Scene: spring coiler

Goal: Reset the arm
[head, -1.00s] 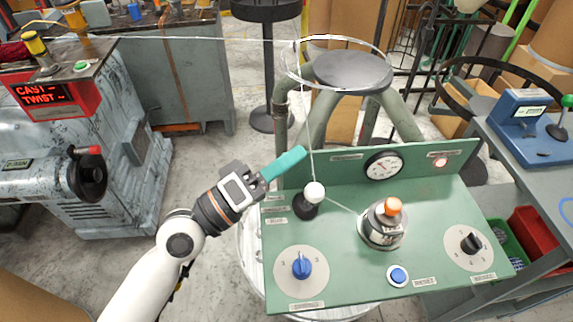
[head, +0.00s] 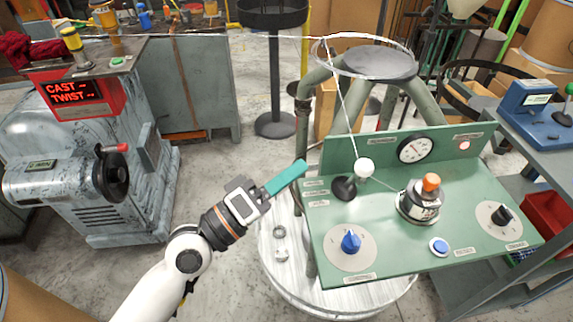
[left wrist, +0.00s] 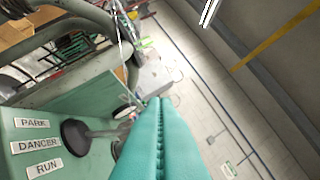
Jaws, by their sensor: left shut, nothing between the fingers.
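The green control panel (head: 395,235) carries a short lever with a white knob (head: 364,168) on a dark round base (head: 345,187) at its left side. My left gripper (head: 303,164) has teal fingers pressed together, with nothing between them. Its tips are left of the lever, apart from the knob in the head view. In the left wrist view the shut fingers (left wrist: 158,103) point toward the panel's edge. The lever's dark base (left wrist: 76,138) lies left of them, beside the labels PARK, DANCER and RUN (left wrist: 44,168). My right gripper is out of view.
The panel also holds a blue knob (head: 351,241), a blue button (head: 439,246), an orange-topped device (head: 425,200), a gauge (head: 415,150) and a black knob (head: 502,216). A thin wire runs down past the lever. A grey machine (head: 75,150) stands left, with open floor between.

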